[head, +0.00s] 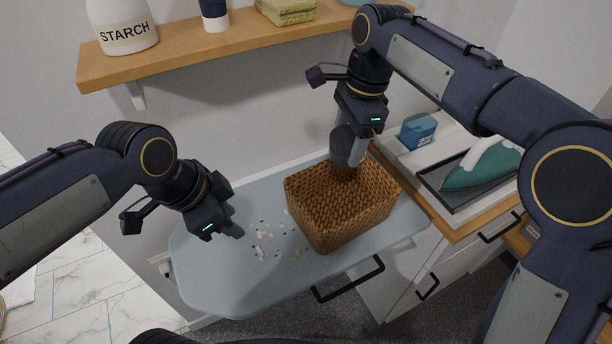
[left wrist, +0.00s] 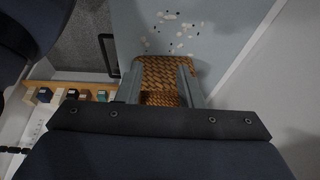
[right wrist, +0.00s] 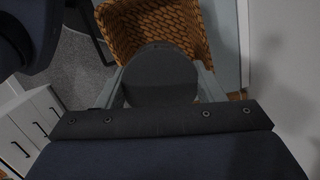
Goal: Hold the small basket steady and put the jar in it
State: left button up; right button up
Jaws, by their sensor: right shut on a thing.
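The small basket (head: 325,215) is brown wicker and stands upright, open side up, on the ironing board. It also shows beyond the fingers in the left wrist view (left wrist: 165,72). My left gripper (head: 234,228) is open and empty, to the left of the basket and apart from it. The jar (head: 347,146) is dark grey with a round top, which fills the space between the fingers in the right wrist view (right wrist: 160,78). My right gripper (head: 362,148) is shut on the jar and holds it over the back part of the basket. I cannot tell whether the jar's lower end is below the rim.
The pale blue ironing board (head: 215,275) has scattered white and dark bits left of the basket. An iron (head: 485,165) on a dark tray and a blue box (head: 418,130) stand on the right counter. A wooden shelf (head: 200,48) with a starch jug (head: 122,25) hangs above.

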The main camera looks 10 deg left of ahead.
pick_arm(q)
jog(key=w+d+m+y, duration=0.1)
jog(key=w+d+m, duration=0.2)
jog(key=m, duration=0.2)
jog(key=w+d+m+g, duration=0.1)
jog(key=w+d+m, duration=0.2)
jog(key=m, duration=0.3)
jog(key=w+d+m+g+y, duration=0.1)
jog(key=w+d+m, duration=0.2)
jog(key=d+m, duration=0.2)
jog(key=shift+w+d+f+m+y, duration=0.15)
jog(key=shift+f+m+y, duration=0.15)
jog(key=shift+m, duration=0.4)
send_over(306, 236)
notch_tip(306, 236, down, 12)
jog(key=shift+w+r, duration=0.1)
jog(key=shift+r, duration=0.1)
grip_shut()
